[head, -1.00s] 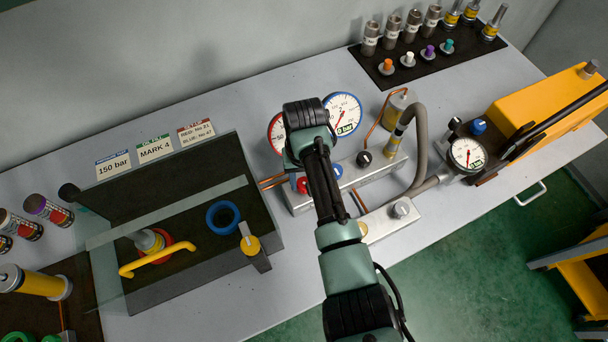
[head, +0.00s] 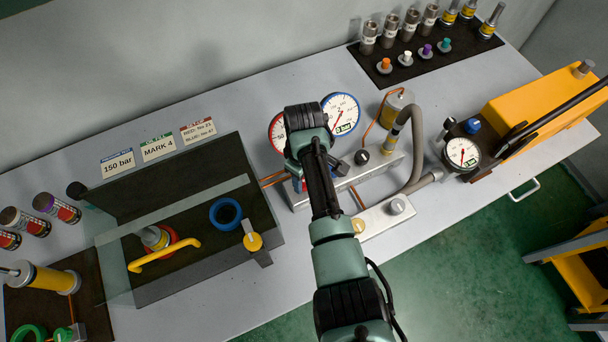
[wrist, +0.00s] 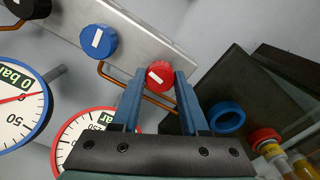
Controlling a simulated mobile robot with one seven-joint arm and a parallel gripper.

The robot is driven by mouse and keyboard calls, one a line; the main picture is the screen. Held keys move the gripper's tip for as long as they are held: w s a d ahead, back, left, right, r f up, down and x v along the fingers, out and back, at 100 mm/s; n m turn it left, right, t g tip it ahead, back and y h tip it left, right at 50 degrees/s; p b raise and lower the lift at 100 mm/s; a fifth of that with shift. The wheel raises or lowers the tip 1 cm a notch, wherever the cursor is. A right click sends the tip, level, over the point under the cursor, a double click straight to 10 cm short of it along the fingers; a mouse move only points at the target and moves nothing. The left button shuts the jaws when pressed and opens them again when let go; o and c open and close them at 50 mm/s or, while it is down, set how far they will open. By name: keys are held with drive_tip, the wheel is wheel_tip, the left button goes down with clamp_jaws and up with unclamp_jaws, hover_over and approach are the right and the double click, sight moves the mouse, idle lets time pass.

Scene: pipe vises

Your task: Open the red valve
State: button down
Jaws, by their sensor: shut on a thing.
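The red valve (wrist: 160,75) is a round red knob with a white mark on its face. It is on the metal manifold block (wrist: 145,45). In the wrist view my gripper (wrist: 159,80) has one blue finger on each side of the knob and is shut on it. In the head view my wrist hides most of the knob and fingers. The red-rimmed gauge (head: 277,131) is partly behind my wrist, and its needle cannot be read clearly.
A blue valve knob (wrist: 98,42) sits close by on the same block. A blue-rimmed gauge (head: 342,113) stands behind it. Left are a dark test box (head: 205,265) with a clear shield and a blue ring (head: 226,214). A grey hose (head: 417,150) curves at the right.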

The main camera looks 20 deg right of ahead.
drive_tip(key=shift+w+n, duration=0.1)
drive_tip(key=shift+n, duration=0.4)
drive_tip(key=shift+c, duration=2.1)
unclamp_jaws()
wheel_tip(320, 180, up, 13)
drive_tip(key=b, duration=0.1)
